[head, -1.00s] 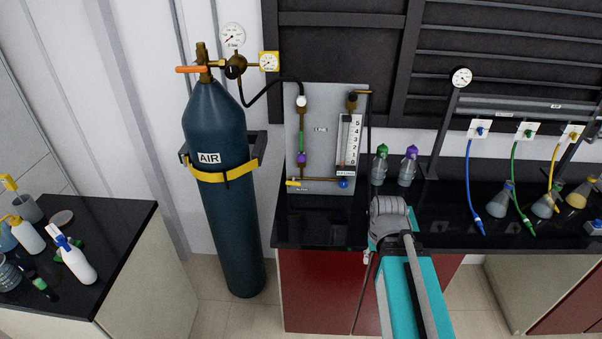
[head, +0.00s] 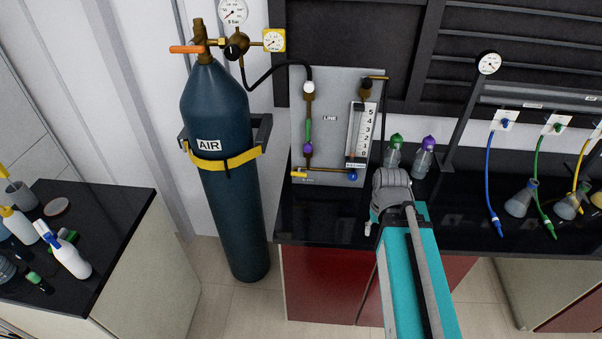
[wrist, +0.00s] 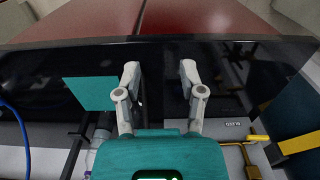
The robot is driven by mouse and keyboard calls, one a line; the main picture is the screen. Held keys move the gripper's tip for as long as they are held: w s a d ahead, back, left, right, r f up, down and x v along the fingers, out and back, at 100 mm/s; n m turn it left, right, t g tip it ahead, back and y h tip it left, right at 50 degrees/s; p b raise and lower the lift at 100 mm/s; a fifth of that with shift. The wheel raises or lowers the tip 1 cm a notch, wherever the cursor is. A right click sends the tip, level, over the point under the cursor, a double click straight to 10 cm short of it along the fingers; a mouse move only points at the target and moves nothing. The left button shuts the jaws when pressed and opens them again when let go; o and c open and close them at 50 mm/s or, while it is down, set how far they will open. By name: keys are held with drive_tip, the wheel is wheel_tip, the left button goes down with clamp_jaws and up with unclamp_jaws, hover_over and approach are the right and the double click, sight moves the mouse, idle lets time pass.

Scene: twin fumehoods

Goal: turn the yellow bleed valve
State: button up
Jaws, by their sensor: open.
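The yellow bleed valve (head: 298,174) is a small lever at the lower left corner of the grey gas panel (head: 325,75). In the wrist view its yellow handle (wrist: 259,138) shows at the lower right, beside a small label. My gripper (wrist: 160,72) is open and empty, its two fingers apart over the black counter. The valve lies off to the right of the fingers in that view, not between them.
A blue AIR cylinder (head: 220,200) with a yellow strap stands left of the panel. Two small bottles, green-capped (head: 394,152) and purple-capped (head: 424,158), stand just right of the panel. The black counter (head: 310,225) is bare in front of the panel.

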drive_tip(key=shift+a, duration=0.1)
